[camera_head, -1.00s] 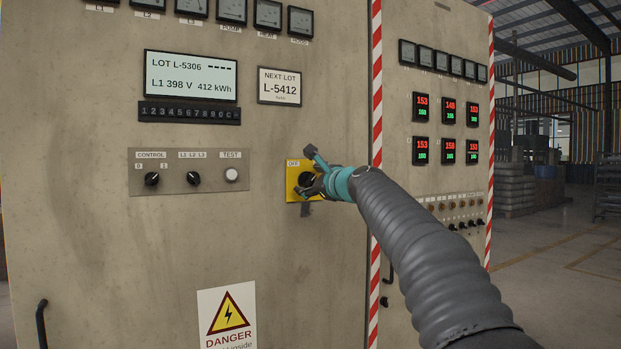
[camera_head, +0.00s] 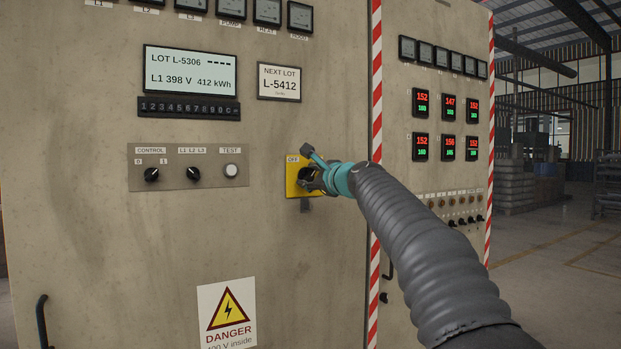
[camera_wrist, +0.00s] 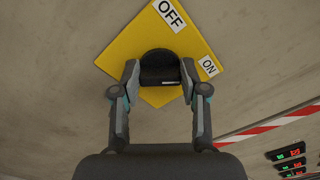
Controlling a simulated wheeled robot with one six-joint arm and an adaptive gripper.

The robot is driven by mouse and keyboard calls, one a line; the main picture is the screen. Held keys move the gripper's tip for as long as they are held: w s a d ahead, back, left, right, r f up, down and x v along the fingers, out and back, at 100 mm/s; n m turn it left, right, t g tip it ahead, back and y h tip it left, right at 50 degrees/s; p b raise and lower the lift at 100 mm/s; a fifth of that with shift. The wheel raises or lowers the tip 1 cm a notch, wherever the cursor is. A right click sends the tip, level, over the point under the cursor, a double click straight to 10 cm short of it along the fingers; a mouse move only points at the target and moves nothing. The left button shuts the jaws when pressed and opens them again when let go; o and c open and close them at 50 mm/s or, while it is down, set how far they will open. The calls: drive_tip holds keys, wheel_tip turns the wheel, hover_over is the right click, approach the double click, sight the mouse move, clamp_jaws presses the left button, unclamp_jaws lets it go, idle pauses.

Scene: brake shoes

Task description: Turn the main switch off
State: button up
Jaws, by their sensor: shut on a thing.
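The main switch is a black rotary knob (camera_wrist: 158,62) on a yellow plate (camera_wrist: 158,98) on the cabinet front. In the wrist view the plate appears tilted, with an OFF label (camera_wrist: 170,14) at its top and an ON label (camera_wrist: 209,66) at its right corner. My gripper (camera_wrist: 160,76) has one finger on each side of the knob and is shut on it. A short pale mark shows on the knob's lower edge; I cannot tell for sure which label the knob points to. In the head view my gripper (camera_head: 308,173) covers much of the yellow plate (camera_head: 292,183).
A control panel (camera_head: 208,178) with two small knobs and a white TEST button is left of the switch. A display (camera_head: 190,73) and a NEXT LOT card (camera_head: 279,83) are above. A danger sign (camera_head: 227,314) is below. A red-white striped edge (camera_head: 376,100) runs right of the switch.

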drive_tip(key=n+b, duration=0.1)
drive_tip(key=n, duration=0.3)
drive_tip(key=shift+f, duration=0.2)
drive_tip(key=n+b, duration=0.1)
drive_tip(key=n, duration=0.3)
drive_tip(key=shift+a+n+b, duration=0.1)
drive_tip(key=shift+n+b, duration=0.25)
drive_tip(key=shift+n, duration=0.05)
drive_tip(key=n+b, duration=0.1)
drive_tip(key=n, duration=0.2)
drive_tip(key=shift+f+n, duration=0.15)
drive_tip(key=shift+n, duration=0.15)
drive_tip(key=n+b, duration=0.1)
drive_tip(key=n, duration=0.3)
drive_tip(key=shift+n, duration=0.3)
drive_tip(key=o, duration=1.1)
drive_tip(key=shift+o, duration=0.2)
